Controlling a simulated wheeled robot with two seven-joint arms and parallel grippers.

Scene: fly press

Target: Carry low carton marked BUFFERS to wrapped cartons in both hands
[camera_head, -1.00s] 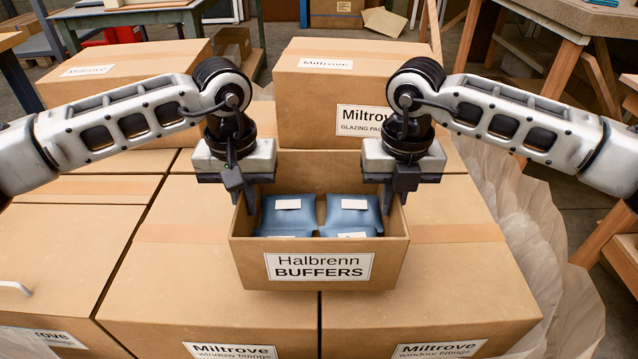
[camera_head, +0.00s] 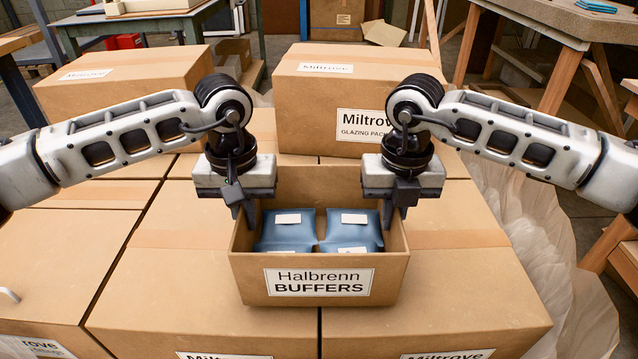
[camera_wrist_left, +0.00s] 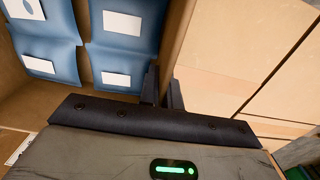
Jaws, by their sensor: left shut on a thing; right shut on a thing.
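The low open carton marked BUFFERS (camera_head: 319,283) is in the middle of the head view, with blue packs (camera_head: 289,233) inside. My left gripper (camera_head: 246,215) is shut on its left wall, and my right gripper (camera_head: 392,215) is shut on its right wall. The left wrist view shows the carton's wall (camera_wrist_left: 172,50) between the fingers and several blue packs (camera_wrist_left: 125,40) with white labels. The carton looks level above the stacked cartons marked Miltrove (camera_head: 190,290); I cannot tell whether it touches them. Clear wrapping (camera_head: 535,230) hangs at the stack's right side.
Two taller cartons stand on the stack behind, one at the left (camera_head: 125,80) and one at the centre (camera_head: 345,95). A workbench (camera_head: 560,25) with wooden legs is at the back right, and a green table (camera_head: 140,15) at the back left. Carton tops on both sides are clear.

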